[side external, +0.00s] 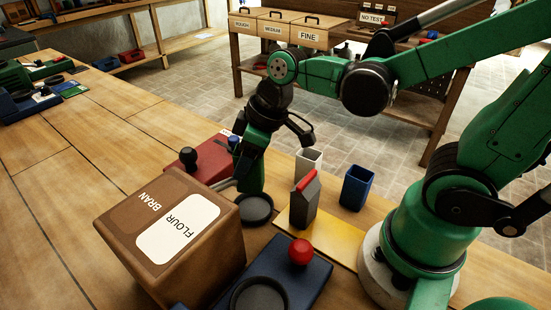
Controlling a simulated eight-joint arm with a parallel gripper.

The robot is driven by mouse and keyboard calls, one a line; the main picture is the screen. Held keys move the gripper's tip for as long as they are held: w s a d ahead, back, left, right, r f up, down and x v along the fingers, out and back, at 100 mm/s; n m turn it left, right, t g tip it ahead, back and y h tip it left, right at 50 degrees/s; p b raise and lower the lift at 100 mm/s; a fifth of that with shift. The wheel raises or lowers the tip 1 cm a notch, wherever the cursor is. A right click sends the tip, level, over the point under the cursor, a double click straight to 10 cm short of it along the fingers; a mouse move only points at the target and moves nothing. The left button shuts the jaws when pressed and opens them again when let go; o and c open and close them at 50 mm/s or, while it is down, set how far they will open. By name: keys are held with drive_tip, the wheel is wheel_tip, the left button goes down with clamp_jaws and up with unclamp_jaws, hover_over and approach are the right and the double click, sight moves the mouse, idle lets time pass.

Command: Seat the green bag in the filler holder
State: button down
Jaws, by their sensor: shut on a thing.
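A grey bag with a red top (303,205) stands upright to the right of my gripper.
A white cup (309,161) and a blue cup (357,187) stand behind the grey bag. A yellow strip (342,243) lies before them. A blue base with a red ball knob (300,251) is in front. A red block with a black knob (189,158) stands left of my gripper.

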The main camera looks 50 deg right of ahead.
sight(249, 185)
drive_tip(key=shift+f, duration=2.5)
drive_tip(key=shift+f, duration=0.6)
drive_tip(key=c, duration=0.6)
unclamp_jaws()
drive_tip(key=shift+d+r, duration=0.1)
drive_tip(key=shift+v, duration=5.45)
drive_tip(key=shift+s, duration=0.1)
drive_tip(key=m+t, duration=0.1)
drive_tip(key=m, duration=0.1)
drive_tip(key=w+d+m+t+h, duration=0.1)
drive_tip(key=m, duration=0.1)
drive_tip(key=d+m+t+h, duration=0.1)
drive_tip(key=shift+w+d+f+m, duration=0.1)
drive_tip(key=shift+w+f+m, duration=0.15)
drive_tip(key=shift+w+m, duration=0.15)
